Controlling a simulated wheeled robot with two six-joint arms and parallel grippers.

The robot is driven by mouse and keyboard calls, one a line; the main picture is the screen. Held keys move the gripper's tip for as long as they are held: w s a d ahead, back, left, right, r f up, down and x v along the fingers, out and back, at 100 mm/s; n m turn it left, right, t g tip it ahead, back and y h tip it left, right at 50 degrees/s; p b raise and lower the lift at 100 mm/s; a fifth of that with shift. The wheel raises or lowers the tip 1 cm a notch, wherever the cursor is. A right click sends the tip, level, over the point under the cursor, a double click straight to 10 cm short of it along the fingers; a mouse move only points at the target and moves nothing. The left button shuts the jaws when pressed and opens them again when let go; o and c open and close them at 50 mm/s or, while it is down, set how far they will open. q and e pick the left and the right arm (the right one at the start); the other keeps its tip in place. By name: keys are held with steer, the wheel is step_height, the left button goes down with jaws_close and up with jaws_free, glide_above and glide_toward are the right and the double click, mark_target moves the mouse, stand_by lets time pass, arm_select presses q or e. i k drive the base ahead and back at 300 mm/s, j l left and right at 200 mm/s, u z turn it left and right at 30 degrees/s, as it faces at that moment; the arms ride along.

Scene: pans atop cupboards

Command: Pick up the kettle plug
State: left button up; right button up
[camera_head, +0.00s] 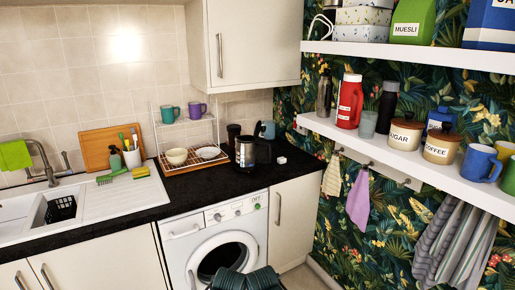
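A dark kettle (252,152) with a glassy body and black handle stands on the black worktop, right of the wire dish rack. A small white block (281,160) lies on the worktop just right of the kettle, near the wall corner. It may be the kettle plug, but it is too small to tell, and no cord can be made out. Neither of my grippers can be made out in this view.
A dish rack (190,160) with cups and bowls stands left of the kettle. The worktop (226,186) in front is clear. A washing machine (217,245) is below. A shelf (420,166) with jars and mugs juts out at right. Dark ribbed shapes (245,279) at bottom are unclear.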

mark_target(281, 160)
steer(key=i+l, duration=0.25)
steer(key=i+l+z, duration=0.1)
steer(key=i+l, duration=0.15)
steer(key=l, duration=0.25)
steer(key=i+z, duration=0.2)
steer(key=i, duration=0.25)
steer(key=i+j+z, duration=0.2)
steer(key=i, duration=0.2)
steer(key=i+j+z, duration=0.2)
steer(key=i, duration=0.25)
steer(key=i+j+z, duration=0.2)
steer(key=i, duration=0.2)
steer(key=i+j, duration=0.15)
steer(key=j, duration=0.25)
steer(key=k+u, duration=0.05)
